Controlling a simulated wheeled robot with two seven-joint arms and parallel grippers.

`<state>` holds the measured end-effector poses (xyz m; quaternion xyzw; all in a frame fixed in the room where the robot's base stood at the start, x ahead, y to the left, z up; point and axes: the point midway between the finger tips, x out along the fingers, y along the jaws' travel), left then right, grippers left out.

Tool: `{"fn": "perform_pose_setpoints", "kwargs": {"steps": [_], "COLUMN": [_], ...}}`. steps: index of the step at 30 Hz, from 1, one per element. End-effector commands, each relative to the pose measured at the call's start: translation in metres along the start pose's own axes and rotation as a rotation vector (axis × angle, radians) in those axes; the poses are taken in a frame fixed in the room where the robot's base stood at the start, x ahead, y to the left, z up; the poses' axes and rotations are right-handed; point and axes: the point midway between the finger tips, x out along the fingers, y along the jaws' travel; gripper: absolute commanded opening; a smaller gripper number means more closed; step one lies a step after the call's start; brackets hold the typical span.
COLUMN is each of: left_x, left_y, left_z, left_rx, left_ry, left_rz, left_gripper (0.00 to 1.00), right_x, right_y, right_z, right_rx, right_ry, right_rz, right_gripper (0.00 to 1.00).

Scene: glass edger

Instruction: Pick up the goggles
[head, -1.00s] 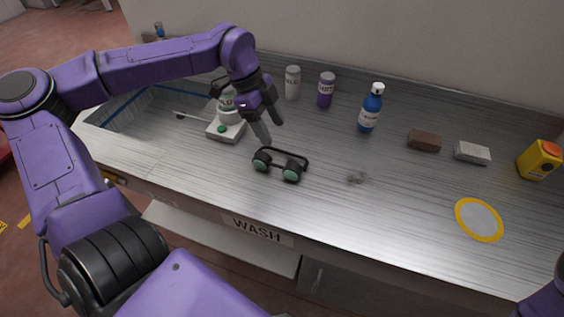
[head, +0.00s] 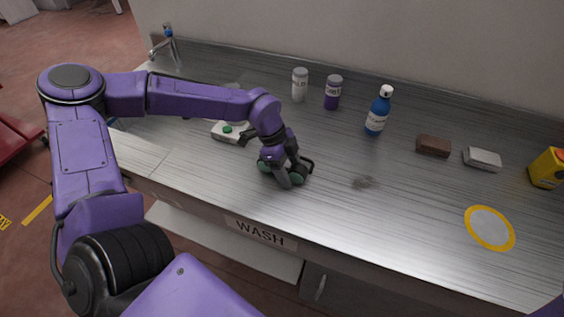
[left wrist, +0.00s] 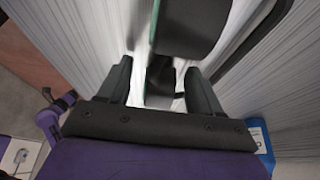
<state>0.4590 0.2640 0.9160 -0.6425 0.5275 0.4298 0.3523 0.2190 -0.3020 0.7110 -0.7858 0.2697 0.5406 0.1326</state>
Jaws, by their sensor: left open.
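The goggles (head: 299,180) are black with green lenses and lie on the steel counter near its front edge. My left gripper (head: 289,182) is right over their middle and hides part of them in the head view. In the left wrist view the goggles (left wrist: 190,28) show beyond and between the fingers. The fingers of my left gripper (left wrist: 158,90) are open, one on each side of the dark middle piece. I cannot tell whether they touch it. My right gripper is out of view.
A white jar (head: 300,85), a purple jar (head: 332,92) and a blue bottle (head: 378,112) stand farther back. Brown (head: 433,146) and grey (head: 482,159) blocks and a yellow-rimmed disc (head: 490,228) are to the right.

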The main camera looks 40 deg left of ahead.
Motion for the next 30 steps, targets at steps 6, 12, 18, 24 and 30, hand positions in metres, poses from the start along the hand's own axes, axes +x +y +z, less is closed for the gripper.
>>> {"fn": "perform_pose_setpoints", "kwargs": {"steps": [6, 12, 18, 24, 30], "left_x": [0.001, 0.001, 0.0, -0.012, -0.053], "left_y": [0.0, 0.0, -0.001, -0.002, 0.022], "left_z": [0.0, 0.0, 0.0, -0.005, -0.024], "left_rx": [0.0, 0.0, 0.0, 0.001, 0.005], "left_ry": [0.0, 0.0, 0.001, 0.002, 0.01], "left_rz": [-0.001, -0.001, -0.001, -0.004, -0.009], "left_gripper": [0.58, 0.08, 0.08, 0.08, 0.08], "right_x": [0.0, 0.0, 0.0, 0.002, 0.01], "right_y": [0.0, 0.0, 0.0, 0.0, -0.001], "right_z": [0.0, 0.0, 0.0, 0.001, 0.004], "right_rx": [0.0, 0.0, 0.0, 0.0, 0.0], "right_ry": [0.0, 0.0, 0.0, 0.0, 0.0], "right_rz": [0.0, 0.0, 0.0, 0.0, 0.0], "right_gripper": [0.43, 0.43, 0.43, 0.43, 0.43]}}
